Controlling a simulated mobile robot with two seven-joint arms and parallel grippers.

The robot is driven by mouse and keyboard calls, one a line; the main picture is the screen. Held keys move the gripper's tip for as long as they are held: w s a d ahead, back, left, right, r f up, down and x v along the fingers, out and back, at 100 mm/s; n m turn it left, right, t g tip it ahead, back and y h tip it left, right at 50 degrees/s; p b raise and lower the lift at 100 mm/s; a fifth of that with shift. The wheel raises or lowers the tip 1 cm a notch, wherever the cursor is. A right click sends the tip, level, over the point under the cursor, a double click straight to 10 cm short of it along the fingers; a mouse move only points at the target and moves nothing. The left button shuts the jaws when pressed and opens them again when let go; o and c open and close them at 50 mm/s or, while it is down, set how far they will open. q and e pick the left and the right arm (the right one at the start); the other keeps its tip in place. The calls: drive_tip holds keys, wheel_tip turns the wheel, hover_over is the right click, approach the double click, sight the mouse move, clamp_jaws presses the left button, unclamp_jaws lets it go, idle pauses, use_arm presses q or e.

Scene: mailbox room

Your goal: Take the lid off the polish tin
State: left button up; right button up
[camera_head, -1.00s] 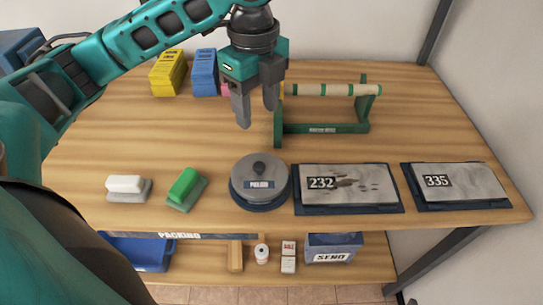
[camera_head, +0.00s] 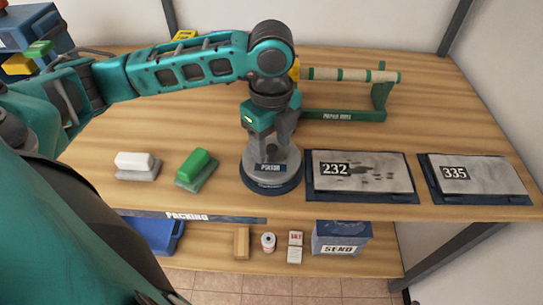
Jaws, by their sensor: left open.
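The polish tin (camera_head: 272,185) is a round grey tin with a dark blue base and a label on its front, standing on the wooden table. Its grey lid (camera_head: 257,158) is on top. The lid's dark knob, seen a second ago, is hidden behind my gripper. My left gripper (camera_head: 272,146) points down right over the lid, its jaws open and its fingertips at about the lid's top. I cannot tell whether the fingers touch the lid or stand around the knob. My right gripper is not in view.
Plates marked 232 (camera_head: 361,173) and 335 (camera_head: 480,176) lie to the tin's right, the first close beside it. A green-topped block (camera_head: 196,167) and a white-topped block (camera_head: 135,164) lie to its left. A green paper-roll stand (camera_head: 345,114) stands behind.

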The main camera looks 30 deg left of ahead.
use_arm(q)
drive_tip(key=shift+c, duration=0.4)
clamp_jaws()
